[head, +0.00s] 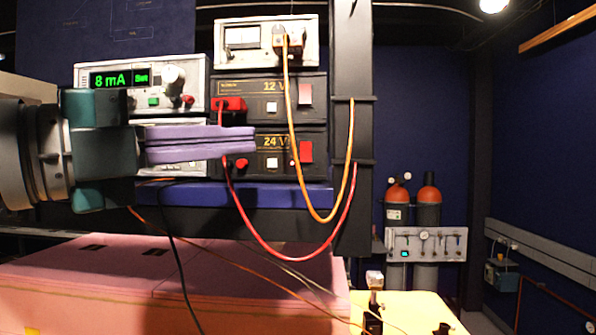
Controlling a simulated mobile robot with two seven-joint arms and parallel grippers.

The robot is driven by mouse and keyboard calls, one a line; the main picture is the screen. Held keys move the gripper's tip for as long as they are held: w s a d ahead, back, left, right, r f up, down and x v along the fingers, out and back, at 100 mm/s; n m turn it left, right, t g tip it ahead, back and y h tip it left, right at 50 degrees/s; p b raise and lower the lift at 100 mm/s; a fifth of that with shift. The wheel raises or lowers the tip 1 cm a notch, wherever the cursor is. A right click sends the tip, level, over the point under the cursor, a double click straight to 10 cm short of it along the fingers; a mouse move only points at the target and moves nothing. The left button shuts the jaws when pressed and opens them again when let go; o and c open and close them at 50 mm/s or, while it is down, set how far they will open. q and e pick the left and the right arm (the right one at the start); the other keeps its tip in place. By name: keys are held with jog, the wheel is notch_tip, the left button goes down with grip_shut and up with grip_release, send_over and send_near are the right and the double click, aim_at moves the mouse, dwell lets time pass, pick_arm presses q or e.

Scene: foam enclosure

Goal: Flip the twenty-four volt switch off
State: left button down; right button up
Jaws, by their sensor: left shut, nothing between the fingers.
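The black twenty-four volt unit (318,140), labelled "24 V", sits low in the rack. At its right is a bright red square switch (306,152), with a small white square (272,163) left of it. I cannot tell the switch position. My left gripper (246,140) comes in from the left with its purple fingers shut and empty. Its fingertips are in front of the unit's left part, just left of the label, and hide some of its face. The red switch is clear of the fingers. I cannot tell if the fingertips touch anything. My right gripper is not in view.
The 12 V unit (318,88) with a paler square sits directly above. A meter box (262,58) tops the stack; an "8 mA" supply (120,80) stands left. Orange (292,130) and red (262,240) cables hang across the front. A pink block (200,285) lies below.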

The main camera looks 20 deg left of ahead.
pick_arm(q)
jog(key=shift+b+v, duration=0.55)
jog(key=shift+v, duration=1)
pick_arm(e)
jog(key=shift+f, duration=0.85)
pick_arm(q)
jog(key=shift+s+d+r, duration=0.1)
jog(key=shift+r, duration=0.05)
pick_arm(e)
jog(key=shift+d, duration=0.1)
